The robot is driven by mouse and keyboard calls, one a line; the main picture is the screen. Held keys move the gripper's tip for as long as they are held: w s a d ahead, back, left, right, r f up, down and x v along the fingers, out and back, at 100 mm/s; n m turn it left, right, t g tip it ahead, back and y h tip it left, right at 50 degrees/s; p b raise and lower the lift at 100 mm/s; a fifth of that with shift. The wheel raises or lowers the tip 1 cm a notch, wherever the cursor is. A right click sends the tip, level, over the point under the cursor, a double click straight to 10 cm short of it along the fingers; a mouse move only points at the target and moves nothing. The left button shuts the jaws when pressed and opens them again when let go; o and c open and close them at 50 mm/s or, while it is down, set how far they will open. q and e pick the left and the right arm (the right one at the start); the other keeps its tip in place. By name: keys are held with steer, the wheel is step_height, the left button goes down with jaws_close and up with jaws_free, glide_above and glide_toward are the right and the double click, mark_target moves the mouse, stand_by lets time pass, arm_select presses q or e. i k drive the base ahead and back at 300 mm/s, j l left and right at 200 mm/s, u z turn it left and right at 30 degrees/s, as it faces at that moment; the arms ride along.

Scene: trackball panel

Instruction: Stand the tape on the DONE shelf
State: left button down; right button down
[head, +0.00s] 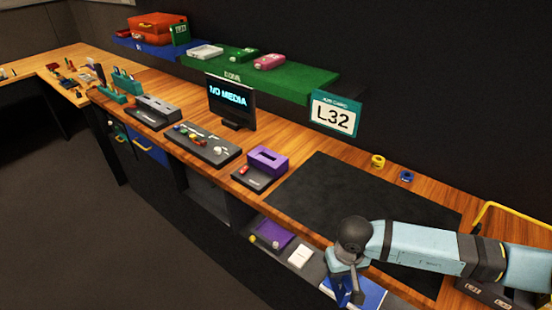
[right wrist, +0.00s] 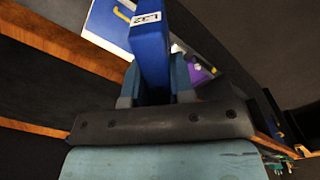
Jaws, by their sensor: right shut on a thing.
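My right gripper (head: 349,274) is shut on a blue tape (right wrist: 150,45), a slim case with a white printed label near its far end. In the right wrist view the tape sticks out from between the two fingers (right wrist: 155,88). In the head view the tape (head: 341,291) shows only partly below the gripper, in front of the counter's front edge. The green shelf (head: 310,88), with a small label on its front too blurred to read surely, is up on the wall and holds several items. My left gripper is not in view.
A card reading L32 (head: 336,114) stands at the green shelf's right end. A NO MEDIA screen (head: 231,105), a purple device (head: 267,160) and a dark mat (head: 330,190) are on the counter. Yellow (head: 377,161) and blue (head: 407,176) rolls lie behind the mat.

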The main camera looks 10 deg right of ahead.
mark_target(294, 78)
steer(key=i+j+z, duration=0.1)
steer(key=j, duration=0.2)
steer(key=i+j+z, duration=0.1)
steer(key=i+j, duration=0.15)
steer(key=i+j+z, duration=0.1)
steer(key=j, duration=0.3)
steer(key=i+j+z, duration=0.1)
steer(key=j, duration=0.25)
steer(key=i+j+z, duration=0.1)
steer(key=j, duration=0.25)
steer(key=i, duration=0.1)
